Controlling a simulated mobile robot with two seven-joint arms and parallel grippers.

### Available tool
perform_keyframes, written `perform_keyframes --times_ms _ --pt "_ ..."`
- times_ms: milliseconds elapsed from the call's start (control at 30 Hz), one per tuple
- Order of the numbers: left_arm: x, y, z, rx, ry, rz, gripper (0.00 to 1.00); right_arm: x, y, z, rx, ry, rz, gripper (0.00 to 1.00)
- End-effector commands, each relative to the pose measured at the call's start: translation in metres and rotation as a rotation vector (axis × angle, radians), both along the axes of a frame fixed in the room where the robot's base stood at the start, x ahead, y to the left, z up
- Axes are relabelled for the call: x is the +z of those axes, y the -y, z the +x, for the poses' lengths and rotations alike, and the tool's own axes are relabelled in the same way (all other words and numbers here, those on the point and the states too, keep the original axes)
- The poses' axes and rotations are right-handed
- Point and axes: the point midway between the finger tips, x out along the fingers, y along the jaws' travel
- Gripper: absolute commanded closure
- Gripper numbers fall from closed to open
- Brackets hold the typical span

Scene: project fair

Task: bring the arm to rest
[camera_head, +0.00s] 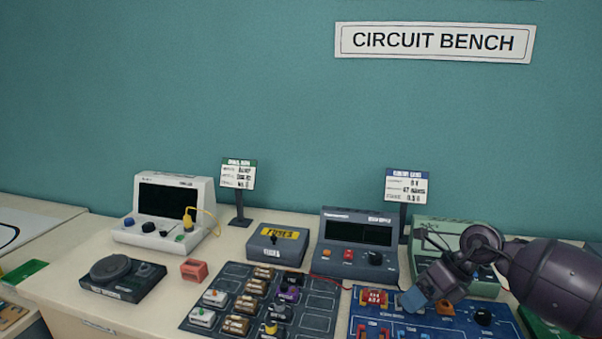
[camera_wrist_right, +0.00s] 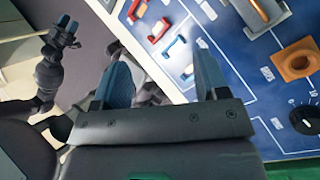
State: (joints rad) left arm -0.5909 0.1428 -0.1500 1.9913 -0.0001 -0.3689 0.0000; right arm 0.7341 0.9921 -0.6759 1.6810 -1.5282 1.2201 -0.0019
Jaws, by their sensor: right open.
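My right gripper (camera_head: 415,299) hangs over the blue circuit board (camera_head: 455,326) at the right of the bench in the head view. Its arm comes in from the right edge. In the right wrist view my right gripper (camera_wrist_right: 163,72) has its two blue fingers well apart with nothing between them. The blue circuit board (camera_wrist_right: 262,95) lies below and beyond the fingers there. My left gripper (camera_wrist_right: 67,28) shows small at the upper left of the right wrist view, away from the board; its opening is too small to judge.
A dark parts tray (camera_head: 317,304) with several modules lies mid-bench. Behind are a white meter (camera_head: 150,235), a fuse box (camera_head: 262,252), a grey meter (camera_head: 335,262) and a pale green unit (camera_head: 430,232), partly hidden by my arm. A speaker box (camera_head: 115,288) stands left. Sign stands rise behind.

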Motion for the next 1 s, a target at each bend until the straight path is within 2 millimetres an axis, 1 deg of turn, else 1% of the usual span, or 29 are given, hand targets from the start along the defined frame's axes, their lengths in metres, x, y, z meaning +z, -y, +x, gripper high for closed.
perform_keyframes --times_ms 33,100,200,300,433,567,667,733,867,1000 --pt "0.002 0.000 0.002 0.000 0.004 0.000 0.56 -0.005 -0.021 -0.009 -0.010 0.000 0.102 0.33" --pt "0.002 0.000 0.002 0.000 0.005 0.000 0.56 -0.006 -0.049 -0.018 -0.042 0.005 0.255 0.33" --pt "0.001 0.000 0.000 0.000 0.001 0.000 0.56 0.000 -0.082 -0.030 -0.113 0.002 0.474 0.33" --pt "0.000 0.000 -0.002 0.002 -0.002 0.000 0.56 0.010 -0.105 -0.039 -0.211 -0.009 0.684 0.33" --pt "-0.002 -0.001 -0.006 0.004 -0.010 0.000 0.56 0.026 -0.119 -0.047 -0.375 -0.036 0.939 0.33" --pt "-0.005 -0.002 -0.011 0.006 -0.020 0.000 0.56 0.038 -0.116 -0.051 -0.582 -0.076 1.169 0.33" --pt "-0.006 -0.002 -0.011 0.006 -0.022 0.000 0.56 0.041 -0.105 -0.053 -0.766 -0.116 1.324 0.33" --pt "-0.005 -0.002 -0.010 0.006 -0.021 0.000 0.56 0.041 -0.093 -0.055 -0.905 -0.148 1.419 0.33" --pt "-0.005 -0.001 -0.008 0.005 -0.017 0.001 0.56 0.030 -0.064 -0.062 -1.188 -0.214 1.564 0.33" --pt "-0.004 -0.001 -0.006 0.004 -0.014 0.000 0.56 0.006 -0.030 -0.078 -1.520 -0.299 1.667 0.33"
